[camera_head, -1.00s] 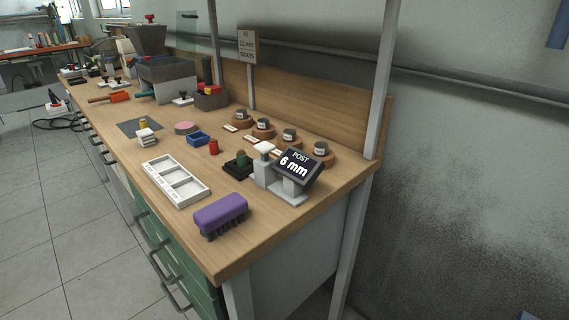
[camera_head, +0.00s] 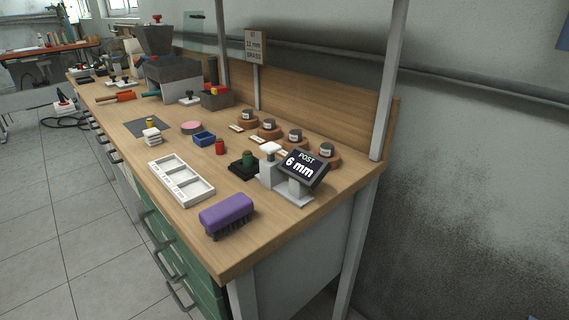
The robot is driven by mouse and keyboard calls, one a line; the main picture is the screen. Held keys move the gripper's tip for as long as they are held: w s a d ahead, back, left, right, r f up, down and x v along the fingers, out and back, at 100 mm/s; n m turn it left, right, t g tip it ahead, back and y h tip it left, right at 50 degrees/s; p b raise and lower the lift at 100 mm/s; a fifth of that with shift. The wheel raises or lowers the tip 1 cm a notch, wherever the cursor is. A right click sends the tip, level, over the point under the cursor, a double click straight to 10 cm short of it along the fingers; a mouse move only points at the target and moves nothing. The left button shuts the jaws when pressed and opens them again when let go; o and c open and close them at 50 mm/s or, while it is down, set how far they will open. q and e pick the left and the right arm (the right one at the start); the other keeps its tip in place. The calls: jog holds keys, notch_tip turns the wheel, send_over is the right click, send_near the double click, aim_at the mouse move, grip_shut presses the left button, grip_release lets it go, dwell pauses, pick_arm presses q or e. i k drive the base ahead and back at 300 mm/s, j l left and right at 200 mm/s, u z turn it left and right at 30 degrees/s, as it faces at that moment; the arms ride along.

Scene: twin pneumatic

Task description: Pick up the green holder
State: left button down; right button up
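A small green holder (camera_head: 247,158) stands upright on a black square base (camera_head: 243,168) on the workbench. It is just left of the white post gauge with the "POST 6 mm" display (camera_head: 303,167). Neither of my grippers shows in the head view.
On the wooden bench (camera_head: 272,232) a purple brush (camera_head: 227,215) lies near the front edge, beside a white three-compartment tray (camera_head: 181,184). A red cylinder (camera_head: 219,147) and a blue box (camera_head: 204,139) stand behind the tray. Round brown stands (camera_head: 327,154) line the back. The bench's near right corner is clear.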

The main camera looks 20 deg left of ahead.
aim_at(247, 155)
jog(key=j+z, duration=0.15)
jog(key=j, duration=1.6)
